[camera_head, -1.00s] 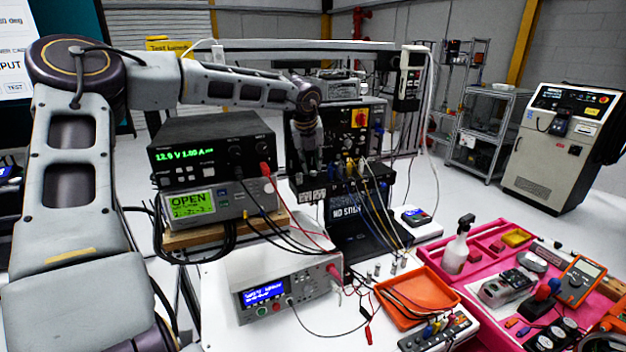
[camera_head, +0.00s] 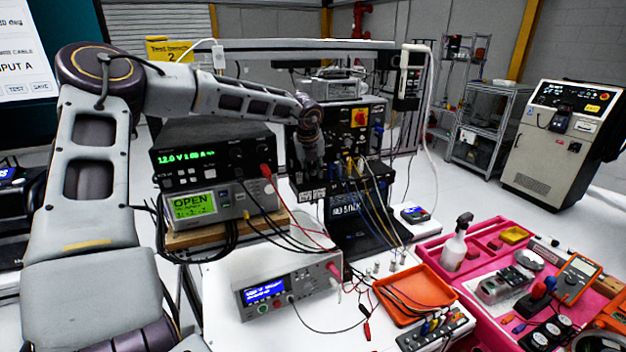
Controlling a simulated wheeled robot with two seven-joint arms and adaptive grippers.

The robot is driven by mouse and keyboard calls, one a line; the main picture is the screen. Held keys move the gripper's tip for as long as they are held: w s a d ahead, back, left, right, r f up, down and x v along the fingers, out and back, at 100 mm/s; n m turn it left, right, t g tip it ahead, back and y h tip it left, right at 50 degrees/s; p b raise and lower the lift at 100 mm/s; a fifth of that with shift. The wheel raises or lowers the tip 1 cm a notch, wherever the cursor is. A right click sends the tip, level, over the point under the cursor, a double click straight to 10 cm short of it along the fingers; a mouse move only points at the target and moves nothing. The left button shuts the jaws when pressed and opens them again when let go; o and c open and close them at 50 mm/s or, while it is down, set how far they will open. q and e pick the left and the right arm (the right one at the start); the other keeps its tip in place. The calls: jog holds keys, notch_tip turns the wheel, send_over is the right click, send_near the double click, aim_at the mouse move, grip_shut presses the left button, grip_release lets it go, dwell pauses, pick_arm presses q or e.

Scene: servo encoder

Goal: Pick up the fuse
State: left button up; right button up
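My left arm comes in from the left and reaches over the instruments. Its gripper (camera_head: 312,183) points down, dark against the black equipment rack behind the bench. Its fingers are too small and dark to tell open from shut, or whether they hold anything. I cannot clearly pick out the fuse. A few small metallic cylinders (camera_head: 375,266) stand on the white bench behind the orange tray (camera_head: 455,296); I cannot tell whether one is the fuse. My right gripper is not in view.
Stacked power supplies (camera_head: 215,157) stand left of the gripper, with a white bench meter (camera_head: 290,288) in front. Cables hang from the rack (camera_head: 362,150). A pink tray (camera_head: 436,247) with a spray bottle (camera_head: 457,243) and a multimeter (camera_head: 576,278) lies at right.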

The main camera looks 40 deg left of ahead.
aim_at(312, 171)
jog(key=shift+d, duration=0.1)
pick_arm(q)
grip_shut()
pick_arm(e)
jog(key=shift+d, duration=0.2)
pick_arm(q)
jog(key=shift+r, duration=0.15)
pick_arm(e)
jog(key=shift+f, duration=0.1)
pick_arm(q)
jog(key=shift+r+b, duration=0.85)
jog(key=shift+r, duration=0.8)
jog(key=shift+s+d+f, duration=0.1)
jog(key=shift+s+d, duration=0.2)
jog(key=shift+d, duration=0.4)
jog(key=s+d+b, duration=0.2)
jog(key=s+d, duration=0.2)
jog(key=d, duration=0.3)
jog(key=s+d+b, duration=0.3)
jog(key=d, duration=0.4)
jog(key=shift+s+d, duration=0.35)
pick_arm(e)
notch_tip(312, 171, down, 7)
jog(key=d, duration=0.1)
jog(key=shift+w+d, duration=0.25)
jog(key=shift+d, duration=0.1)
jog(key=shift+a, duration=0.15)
